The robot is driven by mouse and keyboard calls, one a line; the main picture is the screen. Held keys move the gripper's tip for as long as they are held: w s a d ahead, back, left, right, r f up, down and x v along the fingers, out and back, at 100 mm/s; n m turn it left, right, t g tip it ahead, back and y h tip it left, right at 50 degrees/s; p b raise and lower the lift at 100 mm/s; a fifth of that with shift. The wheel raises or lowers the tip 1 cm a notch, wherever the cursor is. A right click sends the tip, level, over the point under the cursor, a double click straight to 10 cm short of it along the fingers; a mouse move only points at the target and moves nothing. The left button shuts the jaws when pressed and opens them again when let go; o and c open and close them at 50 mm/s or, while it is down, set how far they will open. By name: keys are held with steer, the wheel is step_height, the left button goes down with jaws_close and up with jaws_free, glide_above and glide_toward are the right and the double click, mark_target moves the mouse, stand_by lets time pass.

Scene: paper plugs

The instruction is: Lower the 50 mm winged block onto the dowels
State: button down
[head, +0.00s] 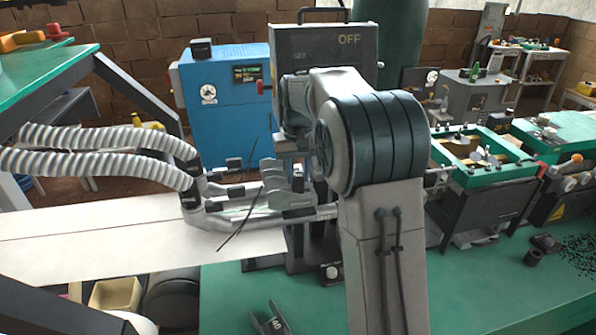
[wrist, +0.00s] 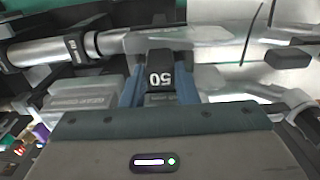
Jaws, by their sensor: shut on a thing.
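The 50 mm winged block (wrist: 160,80) shows in the wrist view as a dark piece with an upside-down white "50". My gripper (wrist: 160,68) is shut on it, with one blue-grey finger on each side. I cannot make out the block's wings clearly, and its underside is hidden. I cannot pick out the dowels, so I cannot tell the gap between them and the block. In the head view my arm covers most of the work spot, and I cannot clearly see the block or my fingertips there.
A silver bar with a black collar (wrist: 74,47) lies left of the block. In the head view, ribbed grey hoses (head: 100,140) and a white sheet (head: 110,235) are at left. A dark forked piece (head: 270,318) lies on the green bench (head: 450,292), which has clear room at front right.

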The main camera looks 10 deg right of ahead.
steer(key=shift+f+b, duration=0.6)
steer(key=shift+f, duration=0.45)
steer(key=c, duration=1.1)
jaws_free()
steer(key=shift+o, duration=0.2)
steer(key=shift+r, duration=0.1)
steer(key=shift+r+p, duration=2.4)
steer(key=shift+r, duration=0.35)
